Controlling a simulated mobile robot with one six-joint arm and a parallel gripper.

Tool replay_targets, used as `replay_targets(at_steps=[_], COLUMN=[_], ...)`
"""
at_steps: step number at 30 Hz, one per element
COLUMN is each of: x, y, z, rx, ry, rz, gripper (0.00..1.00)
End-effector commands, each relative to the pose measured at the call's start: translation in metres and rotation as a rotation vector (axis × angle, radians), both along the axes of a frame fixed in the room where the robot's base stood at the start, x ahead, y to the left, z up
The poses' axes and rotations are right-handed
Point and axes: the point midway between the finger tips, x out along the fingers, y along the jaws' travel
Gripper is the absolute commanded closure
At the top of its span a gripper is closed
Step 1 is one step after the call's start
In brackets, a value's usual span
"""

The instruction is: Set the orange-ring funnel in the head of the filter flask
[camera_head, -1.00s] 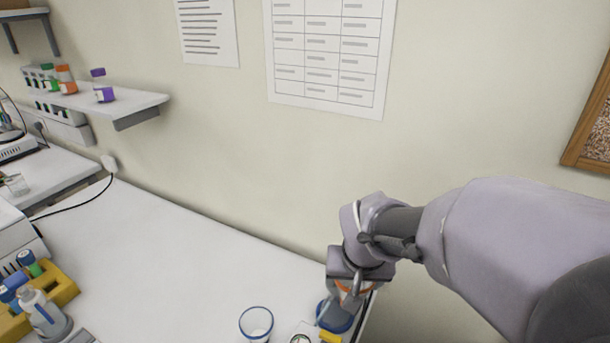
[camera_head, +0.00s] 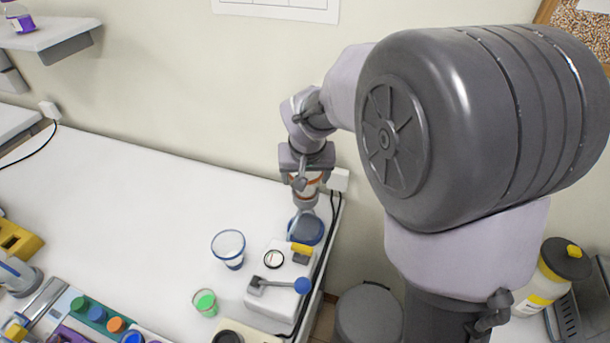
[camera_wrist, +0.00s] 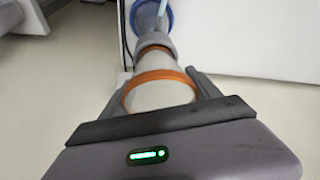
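The orange-ring funnel (camera_wrist: 160,92) is pale with an orange band, and sits between the two fingers of my gripper (camera_wrist: 160,88). In the head view my gripper (camera_head: 306,178) points down and is shut on the funnel (camera_head: 309,188), partly covering it. A filter flask (camera_head: 305,228) with a blue lower part stands directly below, near the bench's right edge. In the wrist view a grey collar (camera_wrist: 154,42) shows beyond the funnel's narrow end, with the flask's blue ring (camera_wrist: 144,14) past it. I cannot tell whether the funnel sits in the flask head or just above it.
A blue-rimmed beaker (camera_head: 229,249) stands left of the flask. A white device (camera_head: 277,290) with a blue-knobbed lever stands close in front of it. A small cup of green liquid (camera_head: 205,303) is nearby. The bench (camera_head: 130,200) is clear at back left.

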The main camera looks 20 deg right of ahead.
Motion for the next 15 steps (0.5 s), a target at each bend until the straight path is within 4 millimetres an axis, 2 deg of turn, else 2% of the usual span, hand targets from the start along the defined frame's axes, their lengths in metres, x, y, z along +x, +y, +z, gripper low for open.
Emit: replay_targets(at_steps=[1, 3, 11, 15], x=[0.0, 0.0, 0.0, -0.003], y=[0.0, 0.0, 0.0, 0.001], z=[0.0, 0.0, 0.0, 0.017], rx=[0.0, 0.0, 0.0, 0.0], ry=[0.0, 0.0, 0.0, -0.003], rz=[0.0, 0.0, 0.0, 0.001], gripper=[0.19, 0.07, 0.07, 0.07])
